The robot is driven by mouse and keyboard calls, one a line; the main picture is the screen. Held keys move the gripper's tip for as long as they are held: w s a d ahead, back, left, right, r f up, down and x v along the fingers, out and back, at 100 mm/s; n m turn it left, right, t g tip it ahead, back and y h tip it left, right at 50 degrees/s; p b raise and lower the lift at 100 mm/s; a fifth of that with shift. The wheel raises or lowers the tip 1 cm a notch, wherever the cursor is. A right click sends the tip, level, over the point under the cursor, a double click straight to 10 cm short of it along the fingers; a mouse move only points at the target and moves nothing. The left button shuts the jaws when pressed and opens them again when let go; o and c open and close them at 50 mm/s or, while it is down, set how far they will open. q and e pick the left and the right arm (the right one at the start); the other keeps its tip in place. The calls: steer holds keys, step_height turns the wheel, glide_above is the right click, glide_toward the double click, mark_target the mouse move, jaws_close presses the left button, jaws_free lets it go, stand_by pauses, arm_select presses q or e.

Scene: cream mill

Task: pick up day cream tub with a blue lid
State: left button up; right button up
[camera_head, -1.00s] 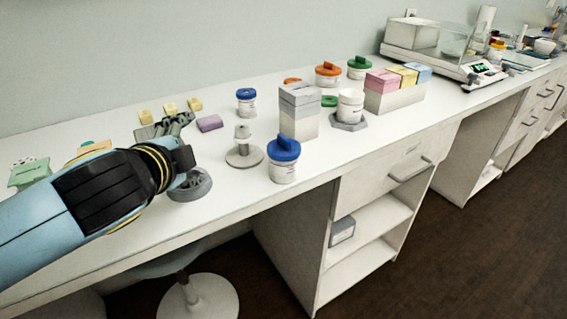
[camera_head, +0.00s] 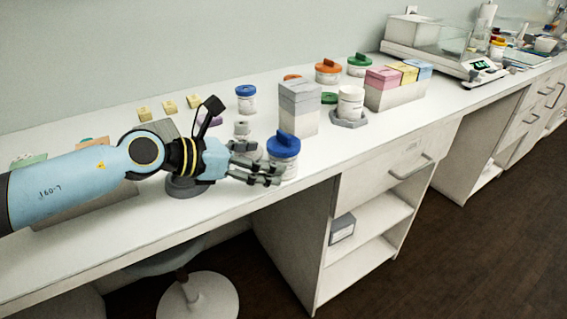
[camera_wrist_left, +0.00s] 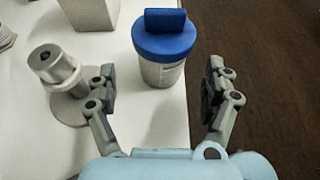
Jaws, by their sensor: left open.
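A white tub with a blue lid (camera_head: 284,147) stands upright near the front edge of the counter. In the left wrist view the same tub (camera_wrist_left: 161,50) stands ahead, between the lines of the two fingers. My left gripper (camera_head: 268,170) is open and low beside this tub. In the left wrist view my left gripper (camera_wrist_left: 160,88) has a finger on each side, with gaps to the tub; its front hides nothing of the lid. A second blue-lidded tub (camera_head: 246,100) stands farther back. I cannot read which label is day cream. My right gripper is not in view.
A grey metal weight-like piece on a round base (camera_wrist_left: 60,80) stands close to the left finger. A tall grey-and-white box (camera_head: 299,108) is behind the tub. Orange-lidded (camera_head: 327,72) and green-lidded (camera_head: 359,65) tubs stand at the back. The counter's front edge is close.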

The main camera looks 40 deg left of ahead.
mark_target(270, 147)
arm_select(q)
steer(key=x, duration=0.5)
steer(key=shift+d+f, duration=0.1)
steer(key=shift+d, duration=0.05)
steer(key=shift+c, duration=0.4)
steer(key=c, duration=1.4)
steer(key=shift+r, duration=0.2)
steer(key=shift+c, duration=0.3)
steer(key=shift+r+p, duration=0.45)
steer(key=shift+r, duration=0.9)
steer(key=d+r+p, duration=0.1)
steer(key=d+r, duration=0.7)
steer(key=d, duration=0.3)
steer(key=shift+d+p, duration=0.3)
steer(key=shift+p, duration=0.05)
steer(key=shift+w, duration=0.1)
